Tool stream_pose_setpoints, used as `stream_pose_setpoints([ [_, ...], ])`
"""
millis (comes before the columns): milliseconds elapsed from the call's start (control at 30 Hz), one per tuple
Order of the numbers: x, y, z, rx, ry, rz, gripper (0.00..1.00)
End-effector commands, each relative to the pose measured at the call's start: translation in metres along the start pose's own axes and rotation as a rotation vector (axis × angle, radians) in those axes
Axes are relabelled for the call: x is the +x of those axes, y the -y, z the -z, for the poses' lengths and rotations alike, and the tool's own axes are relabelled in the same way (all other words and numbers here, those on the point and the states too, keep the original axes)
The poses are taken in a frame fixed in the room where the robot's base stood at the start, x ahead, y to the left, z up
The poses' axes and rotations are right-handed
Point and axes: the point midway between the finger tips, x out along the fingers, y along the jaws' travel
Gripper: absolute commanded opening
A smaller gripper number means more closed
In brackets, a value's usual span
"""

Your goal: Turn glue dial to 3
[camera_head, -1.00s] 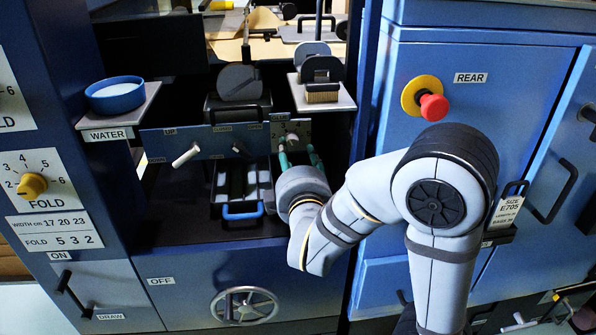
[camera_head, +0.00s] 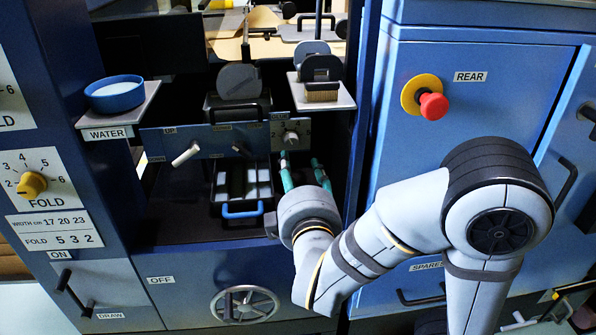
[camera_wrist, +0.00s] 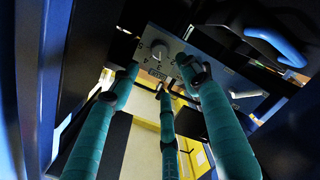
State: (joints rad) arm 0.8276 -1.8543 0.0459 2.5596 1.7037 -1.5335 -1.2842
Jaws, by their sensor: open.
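The glue dial (camera_head: 291,138) is a small pale knob on a grey plate at the right end of the control panel. In the wrist view the dial (camera_wrist: 158,52) has small numerals around it and a label below, both seen inverted. I cannot read its setting surely. My gripper (camera_head: 302,166) has teal fingers and is open, just below and in front of the dial. In the wrist view my gripper (camera_wrist: 160,76) points its spread fingers toward the dial. The fingertips look apart from the knob, with nothing between them.
A white lever (camera_head: 186,154) is left on the same panel. A blue-handled tray (camera_head: 243,212) sits below it. A red stop button (camera_head: 433,106) is on the right cabinet. A yellow FOLD dial (camera_head: 31,184) is far left.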

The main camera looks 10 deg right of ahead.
Motion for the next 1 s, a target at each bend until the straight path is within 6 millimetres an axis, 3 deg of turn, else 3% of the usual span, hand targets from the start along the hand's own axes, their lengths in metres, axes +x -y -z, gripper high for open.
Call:
stream_pose_setpoints([
  [267, 0.007, 0.000, 0.000, 0.000, 0.001, -0.001, 0.46],
  [1000, 0.084, 0.000, 0.000, 0.000, 0.002, 0.000, 0.46],
])
